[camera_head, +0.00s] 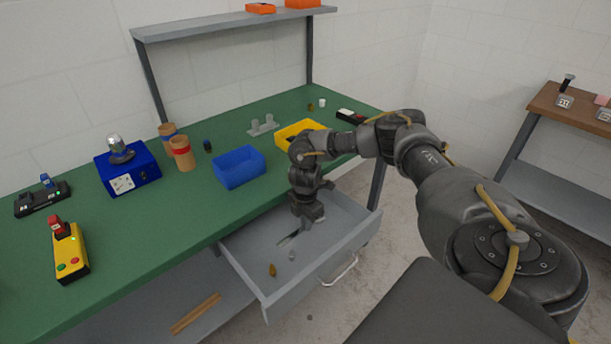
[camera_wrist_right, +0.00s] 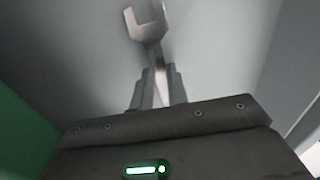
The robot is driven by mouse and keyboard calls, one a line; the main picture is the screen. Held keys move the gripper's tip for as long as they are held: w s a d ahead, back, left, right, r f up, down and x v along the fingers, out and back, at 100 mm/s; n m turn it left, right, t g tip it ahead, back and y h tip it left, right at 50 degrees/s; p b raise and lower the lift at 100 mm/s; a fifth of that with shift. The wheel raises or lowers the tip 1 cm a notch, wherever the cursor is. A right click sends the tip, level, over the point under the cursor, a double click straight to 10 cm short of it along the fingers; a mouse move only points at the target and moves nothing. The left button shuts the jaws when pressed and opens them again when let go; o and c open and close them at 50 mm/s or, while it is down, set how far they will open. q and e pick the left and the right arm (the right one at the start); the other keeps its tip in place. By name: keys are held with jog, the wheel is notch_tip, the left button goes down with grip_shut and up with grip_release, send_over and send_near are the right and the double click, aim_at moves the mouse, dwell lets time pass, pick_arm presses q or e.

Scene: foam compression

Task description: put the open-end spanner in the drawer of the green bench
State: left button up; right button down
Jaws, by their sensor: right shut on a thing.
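The open-end spanner (camera_wrist_right: 150,28) is grey, and its open jaw points up the picture in the right wrist view. My right gripper (camera_wrist_right: 158,85) is shut on its shank. In the head view my right gripper (camera_head: 300,222) points down inside the open grey drawer (camera_head: 325,258) of the green bench (camera_head: 130,234). The spanner shows there only as a thin dark strip (camera_head: 289,238) below the fingers. I cannot tell whether it touches the drawer floor. My left gripper is not in view.
A small brown piece (camera_head: 273,270) and a small grey piece (camera_head: 292,255) lie in the drawer. A blue bin (camera_head: 239,167) and a yellow bin (camera_head: 290,133) stand on the bench above it. The drawer's front part is mostly clear.

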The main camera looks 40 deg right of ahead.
jog(key=c, duration=1.4)
grip_release()
jog(key=shift+f, duration=0.1)
jog(key=shift+o, duration=0.2)
notch_tip(320, 180, up, 12)
jog(key=shift+r, duration=0.2)
